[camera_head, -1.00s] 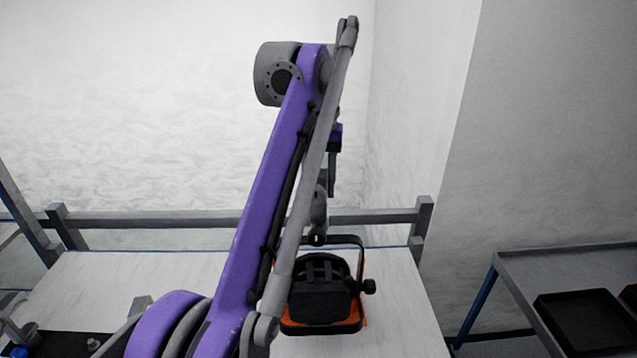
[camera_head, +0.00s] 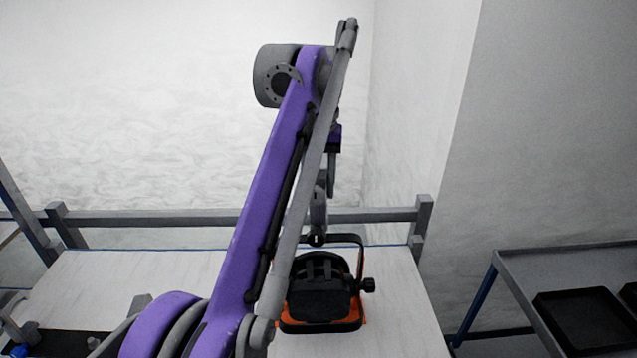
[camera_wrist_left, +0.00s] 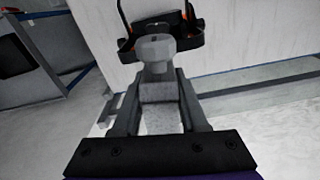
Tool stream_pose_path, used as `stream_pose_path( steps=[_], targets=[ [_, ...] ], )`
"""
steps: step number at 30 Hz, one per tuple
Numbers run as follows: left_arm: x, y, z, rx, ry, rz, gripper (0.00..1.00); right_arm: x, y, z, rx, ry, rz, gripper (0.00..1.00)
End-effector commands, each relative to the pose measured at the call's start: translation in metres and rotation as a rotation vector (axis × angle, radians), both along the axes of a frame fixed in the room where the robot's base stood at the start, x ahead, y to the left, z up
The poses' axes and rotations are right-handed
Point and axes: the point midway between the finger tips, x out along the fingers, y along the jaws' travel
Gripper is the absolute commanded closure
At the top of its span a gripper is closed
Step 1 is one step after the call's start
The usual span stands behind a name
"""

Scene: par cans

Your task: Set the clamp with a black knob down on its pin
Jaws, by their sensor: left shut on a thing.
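My left gripper (camera_head: 325,180) is partly hidden behind its own arm; it also shows in the left wrist view (camera_wrist_left: 157,75). It is shut on a grey piece, apparently the clamp (camera_head: 318,208), with a rounded grey top in the left wrist view (camera_wrist_left: 155,46). A small dark part at its lower end could be the black knob. The clamp is at the top of a black lamp's yoke; I cannot tell whether they touch. At lower left a black board (camera_head: 62,346) carries small grey parts, perhaps pins. I cannot tell which pin is the clamp's. My right gripper is not in view.
The black lamp (camera_head: 320,300) with orange trim stands on the white table (camera_head: 400,310). A grey part with a blue knob (camera_head: 20,350) is at lower left. A grey rail (camera_head: 180,220) runs behind. A cart with black trays (camera_head: 580,322) stands at right.

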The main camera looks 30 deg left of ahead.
Motion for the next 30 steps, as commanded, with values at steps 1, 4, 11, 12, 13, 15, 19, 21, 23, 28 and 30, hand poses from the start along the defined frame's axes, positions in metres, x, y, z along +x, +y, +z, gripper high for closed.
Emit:
stream_pose_path(
  steps=[1,4,11,12,13,15,19,21,23,28,30],
  targets=[
    [0.000,0.000,-0.002,0.000,0.001,0.000,1.00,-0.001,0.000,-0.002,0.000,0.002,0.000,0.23],
    [0.000,0.000,-0.005,0.000,0.001,0.000,1.00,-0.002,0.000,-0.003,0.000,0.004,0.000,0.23],
    [0.000,0.000,-0.011,0.000,0.001,0.000,1.00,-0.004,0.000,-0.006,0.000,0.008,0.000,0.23],
    [0.000,0.000,-0.012,0.000,0.001,0.000,1.00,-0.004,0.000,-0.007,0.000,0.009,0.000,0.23],
    [0.000,0.000,-0.012,0.000,0.001,0.000,1.00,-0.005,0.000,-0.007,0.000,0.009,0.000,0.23],
    [0.000,0.000,-0.014,0.000,0.001,0.000,1.00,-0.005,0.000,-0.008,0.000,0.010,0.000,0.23],
    [0.000,0.000,-0.017,0.000,0.001,0.000,1.00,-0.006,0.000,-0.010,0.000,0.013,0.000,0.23],
    [0.000,0.000,-0.019,0.000,0.001,0.000,1.00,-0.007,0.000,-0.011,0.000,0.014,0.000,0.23],
    [0.000,0.000,-0.021,0.000,0.001,0.000,1.00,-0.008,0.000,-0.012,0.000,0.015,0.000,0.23],
    [0.000,0.000,-0.022,0.000,0.000,0.000,0.45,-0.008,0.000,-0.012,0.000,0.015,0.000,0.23],
    [0.000,0.000,-0.022,0.000,0.000,0.000,0.32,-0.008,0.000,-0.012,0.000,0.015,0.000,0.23]
  ],
)
